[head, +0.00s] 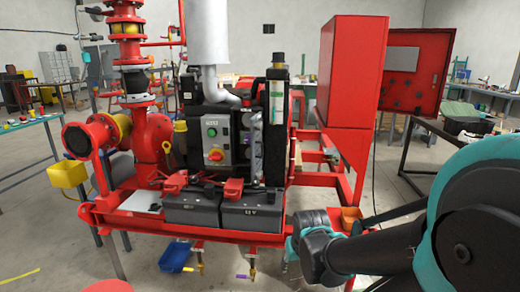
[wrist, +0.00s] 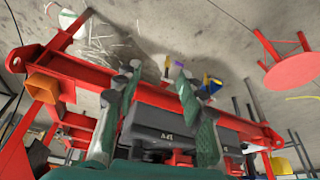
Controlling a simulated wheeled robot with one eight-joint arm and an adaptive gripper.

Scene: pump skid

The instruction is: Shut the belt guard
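I cannot pick out the belt guard for certain in either view. The engine block (head: 215,140) stands mid-skid in the head view, with a tall dark upright part (head: 277,125) at its right side; whether this is the guard I cannot tell. My gripper (wrist: 172,77) shows two grey-green fingers spread apart in the wrist view, with nothing held between them. Beyond them are the skid's red front beam (wrist: 165,98) and a black battery (wrist: 160,135). In the head view my arm reaches in from the right, and its end is low by the skid's front right corner.
A red cabinet (head: 350,75) stands on the skid's right, its door (head: 415,72) swung open. Two batteries (head: 192,208) sit at the front edge. A red pump (head: 150,135) is at left. A blue bin (head: 176,256) lies on the floor. Floor in front is mostly clear.

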